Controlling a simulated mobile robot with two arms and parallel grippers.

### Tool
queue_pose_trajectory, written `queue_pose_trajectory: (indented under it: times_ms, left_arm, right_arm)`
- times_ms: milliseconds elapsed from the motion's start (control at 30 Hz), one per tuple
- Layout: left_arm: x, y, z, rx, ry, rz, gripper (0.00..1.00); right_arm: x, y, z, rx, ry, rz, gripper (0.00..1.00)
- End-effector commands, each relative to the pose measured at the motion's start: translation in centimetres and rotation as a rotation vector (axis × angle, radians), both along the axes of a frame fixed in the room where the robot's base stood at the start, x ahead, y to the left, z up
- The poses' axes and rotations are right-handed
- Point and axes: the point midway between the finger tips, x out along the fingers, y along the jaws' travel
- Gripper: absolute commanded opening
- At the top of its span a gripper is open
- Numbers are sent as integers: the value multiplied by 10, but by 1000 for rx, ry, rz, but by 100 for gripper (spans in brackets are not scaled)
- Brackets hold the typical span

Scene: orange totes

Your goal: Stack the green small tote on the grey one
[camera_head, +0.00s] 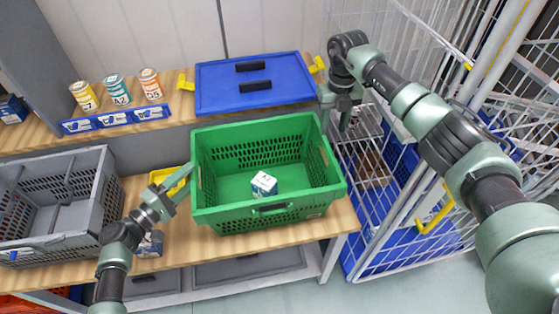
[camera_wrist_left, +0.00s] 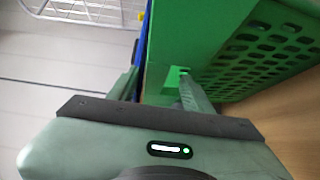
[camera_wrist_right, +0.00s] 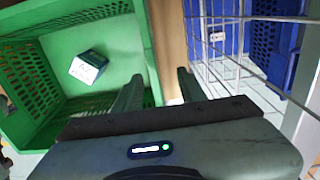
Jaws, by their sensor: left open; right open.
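The green tote (camera_head: 215,205) stands upright on the wooden bench, with a small white and dark box (camera_head: 264,184) inside. The grey tote (camera_head: 100,195) stands to its left, apart from it, and looks empty in its visible part. My left gripper (camera_head: 176,192) is open beside the green tote's left wall; in the left wrist view the green tote (camera_wrist_left: 240,55) is close to its fingers. My right gripper (camera_head: 336,118) is open at the green tote's back right corner. In the right wrist view, the green tote's rim (camera_wrist_right: 145,45) lies between its fingers; contact is unclear.
A blue tote lid or crate (camera_head: 255,85) lies behind the green tote. Several cans (camera_head: 122,90) stand on the back shelf at left. A yellow container (camera_head: 170,178) and a small item (camera_head: 150,243) sit between the totes. A wire cage trolley (camera_head: 375,200) with blue crates stands right.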

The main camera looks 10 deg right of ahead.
Motion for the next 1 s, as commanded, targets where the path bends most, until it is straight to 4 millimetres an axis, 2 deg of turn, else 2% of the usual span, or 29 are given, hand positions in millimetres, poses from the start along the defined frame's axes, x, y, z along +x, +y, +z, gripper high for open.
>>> queue_pose_trajectory:
  times_ms: [300, 433, 800, 1000]
  left_arm:
    - [0, 2, 0, -1, 2, 3, 50]
    - [3, -2, 0, -2, 1, 2, 50]
    - [41, -39, -1, -1, 1, 1, 50]
    - [53, -52, -2, -1, 1, 1, 50]
  right_arm:
    - [0, 0, 2, -5, 3, 0, 41]
    - [-1, 0, -3, -4, 4, 0, 41]
    - [-2, 2, -56, -3, 6, 1, 41]
    - [-1, 1, -73, -2, 3, 1, 41]
